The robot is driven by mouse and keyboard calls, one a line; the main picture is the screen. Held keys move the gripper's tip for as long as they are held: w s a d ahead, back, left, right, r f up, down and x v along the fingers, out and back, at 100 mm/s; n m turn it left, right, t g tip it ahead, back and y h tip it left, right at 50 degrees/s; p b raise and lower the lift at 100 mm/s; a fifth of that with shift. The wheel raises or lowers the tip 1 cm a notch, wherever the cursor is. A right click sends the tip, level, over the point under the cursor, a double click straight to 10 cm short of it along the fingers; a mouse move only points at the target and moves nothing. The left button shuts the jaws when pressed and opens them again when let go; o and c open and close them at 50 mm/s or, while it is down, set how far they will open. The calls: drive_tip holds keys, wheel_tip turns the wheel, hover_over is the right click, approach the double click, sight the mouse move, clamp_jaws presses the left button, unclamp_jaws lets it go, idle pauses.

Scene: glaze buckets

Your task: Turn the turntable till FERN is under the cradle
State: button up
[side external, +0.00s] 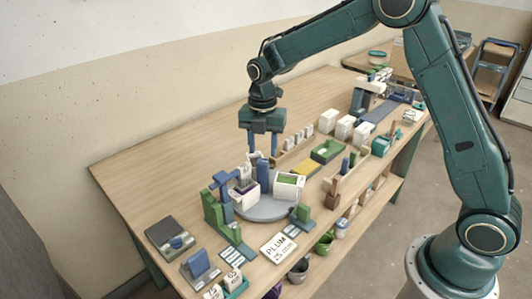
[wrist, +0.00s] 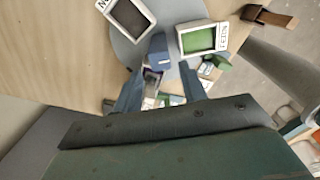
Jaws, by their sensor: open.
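The turntable (side external: 262,212) is a round grey disc carrying white buckets; its grey top also shows in the wrist view (wrist: 125,48). The green-filled bucket (side external: 290,187) is at its right; in the wrist view (wrist: 197,38) its tilted label seems to read FERN. A dark-filled bucket (wrist: 130,18) is at the upper left there, its label cut off. Another bucket (side external: 245,194) stands beside a blue frame on a green stand (side external: 213,208); I cannot tell if this is the cradle. My gripper (side external: 262,152) points down, open and empty, above a blue upright post (side external: 262,172).
A PLUM card (side external: 278,247) lies in front. A grey scale-like block (side external: 170,235) is at left. White boxes (side external: 343,127), a green tray (side external: 326,151) and small pots (side external: 325,241) crowd the right and front. The table's back left is clear.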

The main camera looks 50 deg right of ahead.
sight(263, 161)
drive_tip(key=shift+f, duration=0.1)
drive_tip(key=shift+f, duration=2.15)
clamp_jaws()
drive_tip(key=shift+m, duration=4)
